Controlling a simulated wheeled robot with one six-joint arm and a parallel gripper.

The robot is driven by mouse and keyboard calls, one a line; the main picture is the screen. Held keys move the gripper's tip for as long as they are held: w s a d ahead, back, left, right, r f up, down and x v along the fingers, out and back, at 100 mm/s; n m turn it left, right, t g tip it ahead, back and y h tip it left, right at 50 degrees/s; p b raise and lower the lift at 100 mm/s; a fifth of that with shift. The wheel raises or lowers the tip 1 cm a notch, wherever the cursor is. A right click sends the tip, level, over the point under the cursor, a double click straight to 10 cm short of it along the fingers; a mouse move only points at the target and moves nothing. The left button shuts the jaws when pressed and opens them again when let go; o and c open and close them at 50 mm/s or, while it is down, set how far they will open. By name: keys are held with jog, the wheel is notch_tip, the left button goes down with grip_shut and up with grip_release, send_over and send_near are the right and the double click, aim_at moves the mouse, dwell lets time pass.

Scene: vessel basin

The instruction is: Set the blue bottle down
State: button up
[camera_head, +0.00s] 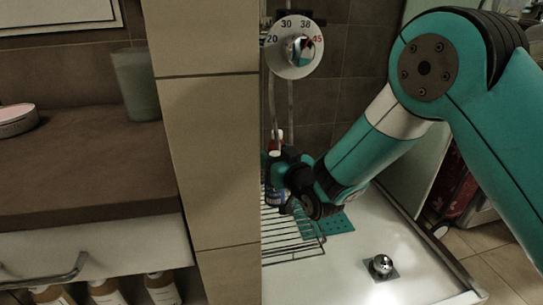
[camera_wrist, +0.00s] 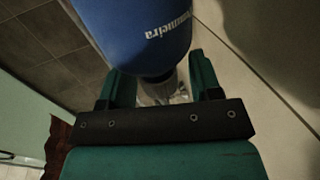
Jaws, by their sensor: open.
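The blue bottle (camera_head: 275,193) shows only in part in the camera_head view, behind my gripper (camera_head: 287,183) and at the edge of the tiled wall. Its lower end is over the wire rack (camera_head: 292,241); whether it rests on the rack is hard to tell. In the camera_wrist view the blue bottle (camera_wrist: 146,28) fills the top middle, with white lettering. My gripper (camera_wrist: 158,82) is open, with one green finger on each side of the bottle's narrow end. A pale, blurred part shows between the fingers. Contact with the fingers cannot be made out.
The white shower basin (camera_head: 345,272) has a metal drain (camera_head: 381,265) and a teal perforated mat (camera_head: 338,225). A tiled wall (camera_head: 208,150) stands close on the left. A dial (camera_head: 293,48) hangs above. A wooden counter (camera_head: 80,165) holds a greenish cup (camera_head: 135,85).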

jog(key=s+d+r+g+h, duration=0.1)
jog(key=s+d+g, duration=0.4)
jog(key=s, duration=0.6)
jog(key=s+d+r+g+h+b, duration=0.1)
jog(key=s+d+g, duration=0.4)
jog(key=s, duration=0.7)
jog(key=s+d+r+g+h+b, duration=0.1)
jog(key=s+d+r+g+h, duration=0.2)
jog(key=s+d, duration=0.5)
jog(key=s+r+g, duration=0.1)
jog(key=s+g, duration=0.1)
jog(key=s, duration=0.2)
jog(key=shift+d+r+n, duration=0.15)
jog(key=shift+r+n, duration=0.15)
jog(key=shift+r, duration=0.05)
jog(key=shift+s, duration=0.1)
